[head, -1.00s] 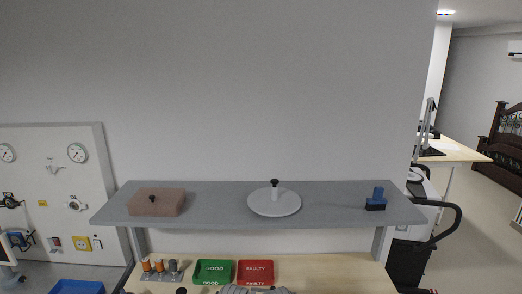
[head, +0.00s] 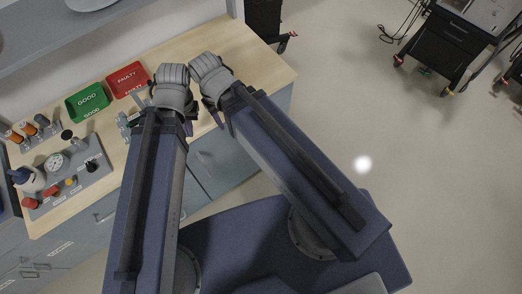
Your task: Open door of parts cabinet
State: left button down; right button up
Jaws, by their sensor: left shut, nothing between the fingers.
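Blue-grey cabinet fronts (head: 200,175) run below the wooden bench top. One upright bar handle shows right of my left forearm, another handle left of it. The fronts look shut; I cannot tell which is the parts cabinet, and my arms hide part of them. My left gripper (head: 173,76) is shut and empty, above the bench top near the red tray. My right gripper (head: 206,66) is just right of it, above the bench; its fingers are too unclear to tell open from shut. Neither gripper is at a handle.
A green GOOD tray (head: 88,100) and a red FAULTY tray (head: 127,79) sit on the bench. A grey panel with a gauge (head: 54,162) and several coloured knobs is at the left. A dark cart (head: 450,45) stands far right. The floor between is clear.

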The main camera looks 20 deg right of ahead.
aim_at(220, 162)
jog(key=z, duration=0.4)
jog(key=k+l+z, duration=0.1)
jog(key=k, duration=0.4)
jog(key=k+l+z, duration=0.1)
jog(key=k, duration=0.4)
